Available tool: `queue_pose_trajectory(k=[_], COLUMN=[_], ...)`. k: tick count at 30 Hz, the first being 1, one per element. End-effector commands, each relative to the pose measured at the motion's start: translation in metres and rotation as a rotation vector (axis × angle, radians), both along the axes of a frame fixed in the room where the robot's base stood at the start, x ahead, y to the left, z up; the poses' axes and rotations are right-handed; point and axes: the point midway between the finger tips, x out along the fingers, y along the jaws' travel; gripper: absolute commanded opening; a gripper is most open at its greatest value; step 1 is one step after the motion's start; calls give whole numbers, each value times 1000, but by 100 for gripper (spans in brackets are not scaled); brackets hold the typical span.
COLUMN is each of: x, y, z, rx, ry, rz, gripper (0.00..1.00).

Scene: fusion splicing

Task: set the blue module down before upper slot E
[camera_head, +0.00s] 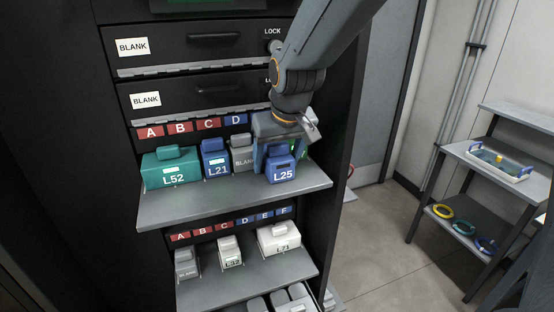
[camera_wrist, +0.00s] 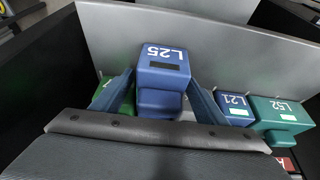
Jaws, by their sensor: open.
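The blue module L25 (camera_head: 281,172) stands upright on the upper shelf, near its front edge and right of the grey BLANK module. It also shows in the wrist view (camera_wrist: 162,65), label facing out. My gripper (camera_head: 272,140) is over its rear part. In the wrist view its two fingers (camera_wrist: 163,90) are spread, one on each side of the module; I cannot tell if they touch it. The upper label strip shows A, B, C and D (camera_head: 235,119); my gripper hides the strip to the right, where E would be.
The upper shelf (camera_head: 235,200) also holds green L52 (camera_head: 170,168), blue L21 (camera_head: 215,160), grey BLANK (camera_head: 243,158) and a partly hidden green module (camera_head: 302,149) right of L25. The lower shelf (camera_head: 250,272) holds white and grey modules. A side rack (camera_head: 480,160) stands right.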

Motion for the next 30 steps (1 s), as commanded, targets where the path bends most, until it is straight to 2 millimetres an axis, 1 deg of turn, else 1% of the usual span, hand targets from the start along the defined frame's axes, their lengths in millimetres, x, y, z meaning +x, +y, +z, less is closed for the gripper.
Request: queue_pose_trajectory(k=[5, 8, 15, 21, 24, 30], x=[-3, -8, -25, -37, -41, -45], y=[-1, -2, -7, -11, -12, -13], z=[13, 26, 69, 98, 107, 113], rx=[1, 2, 2, 1, 1, 0], ry=[-4, -6, -7, -5, -3, -1], rz=[0, 0, 0, 0, 0, 0], gripper=[67, 67, 67, 67, 67, 67])
